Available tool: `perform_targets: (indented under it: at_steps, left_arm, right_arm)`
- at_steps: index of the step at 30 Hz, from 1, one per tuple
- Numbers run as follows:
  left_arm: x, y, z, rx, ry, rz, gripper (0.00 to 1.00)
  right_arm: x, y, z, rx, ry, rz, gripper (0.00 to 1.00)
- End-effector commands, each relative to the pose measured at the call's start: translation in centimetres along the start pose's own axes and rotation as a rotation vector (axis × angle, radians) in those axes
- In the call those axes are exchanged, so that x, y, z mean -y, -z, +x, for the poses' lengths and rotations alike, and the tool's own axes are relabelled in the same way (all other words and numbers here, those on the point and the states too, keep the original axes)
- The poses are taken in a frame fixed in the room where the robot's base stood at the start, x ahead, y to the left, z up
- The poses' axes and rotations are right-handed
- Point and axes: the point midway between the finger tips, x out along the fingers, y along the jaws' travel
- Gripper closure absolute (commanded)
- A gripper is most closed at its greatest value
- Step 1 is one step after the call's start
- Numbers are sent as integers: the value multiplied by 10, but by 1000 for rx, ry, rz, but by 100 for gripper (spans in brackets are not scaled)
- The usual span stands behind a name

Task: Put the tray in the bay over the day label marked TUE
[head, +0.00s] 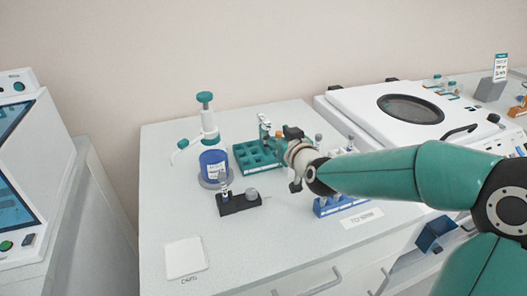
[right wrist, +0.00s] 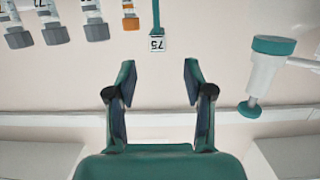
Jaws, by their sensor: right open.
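I see no day label marked TUE in either view, and no bay that I can make out. A green rack (head: 243,150) with square compartments stands on the white counter; I cannot tell if it is the tray. My right gripper (head: 283,138) is at the rack's right side in the head view, partly hidden by its own wrist. In the right wrist view its two fingers (right wrist: 158,75) are apart with nothing between them. My left gripper is not in view.
On the counter (head: 225,262) stand a pump dispenser (head: 207,118), a blue container (head: 213,167), a black block (head: 238,204) and a blue rack (head: 338,205). A white pad (head: 185,257) lies at the front left. A white machine (head: 375,112) stands right. Several capped tubes (right wrist: 52,30) show in the wrist view.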

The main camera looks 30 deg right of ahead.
Motion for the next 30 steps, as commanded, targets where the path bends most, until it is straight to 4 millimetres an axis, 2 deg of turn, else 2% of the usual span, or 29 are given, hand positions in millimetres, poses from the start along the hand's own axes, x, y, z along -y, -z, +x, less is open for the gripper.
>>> perform_targets:
  at_steps: [3,7,16,25,30]
  left_arm:
    - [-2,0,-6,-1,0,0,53]
    - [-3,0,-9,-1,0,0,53]
    - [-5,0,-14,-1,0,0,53]
    - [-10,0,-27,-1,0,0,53]
    - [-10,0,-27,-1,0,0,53]
  right_arm:
    - [-1,0,26,4,-1,0,48]
    - [-2,0,46,2,-2,1,48]
    - [-3,-2,64,3,-3,0,48]
    - [-5,-6,102,2,-3,1,48]
    - [-5,-7,108,1,-3,1,48]
